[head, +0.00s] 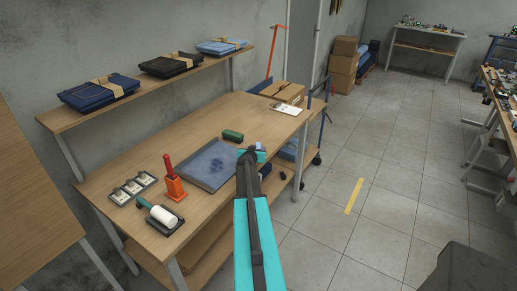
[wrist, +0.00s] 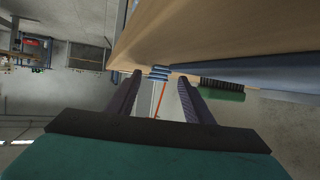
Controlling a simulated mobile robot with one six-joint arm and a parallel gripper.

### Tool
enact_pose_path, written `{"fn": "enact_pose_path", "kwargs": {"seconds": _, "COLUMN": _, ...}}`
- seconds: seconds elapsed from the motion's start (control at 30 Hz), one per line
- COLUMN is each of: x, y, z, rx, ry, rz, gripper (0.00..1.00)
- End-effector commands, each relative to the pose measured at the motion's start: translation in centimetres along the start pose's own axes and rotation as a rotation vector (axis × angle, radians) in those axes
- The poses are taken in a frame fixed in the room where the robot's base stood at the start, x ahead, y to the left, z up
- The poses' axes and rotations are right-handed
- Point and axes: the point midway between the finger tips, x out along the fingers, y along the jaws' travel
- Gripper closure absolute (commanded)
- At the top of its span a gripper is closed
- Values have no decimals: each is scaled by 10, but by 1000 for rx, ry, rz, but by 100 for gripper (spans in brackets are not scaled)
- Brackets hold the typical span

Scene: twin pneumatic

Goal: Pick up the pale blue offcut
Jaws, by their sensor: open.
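My gripper (wrist: 160,82) is open, its two dark fingers spread apart in the wrist view. A small pale blue layered piece, seemingly the offcut (wrist: 160,73), shows between the fingertips, at the edge of the wooden bench top. I cannot tell how far beyond the fingertips it lies. In the head view a small pale blue-lilac piece (head: 260,146) shows just past the end of my arm, near the bench's right edge. My arm hides part of it and the fingers there.
On the bench (head: 222,117) are a dark blue mat (head: 209,164), a green brush (head: 232,135), an orange holder (head: 175,188), a white roller (head: 162,216) and a clipboard (head: 286,108). Folded cloths lie on the raised shelf (head: 133,97). The floor to the right is mostly clear.

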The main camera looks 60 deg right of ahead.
Motion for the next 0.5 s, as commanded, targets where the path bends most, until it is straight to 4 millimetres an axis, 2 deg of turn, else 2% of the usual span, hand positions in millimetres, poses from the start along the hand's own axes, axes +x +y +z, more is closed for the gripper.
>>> {"fn": "enact_pose_path", "kwargs": {"seconds": 0.27, "x": 0, "y": -1, "z": 0, "rx": 0, "ry": 0, "rz": -1, "gripper": 53}}
{"fn": "enact_pose_path", "kwargs": {"seconds": 0.5, "x": 0, "y": -1, "z": 0, "rx": 0, "ry": 0, "rz": -1, "gripper": 92}}
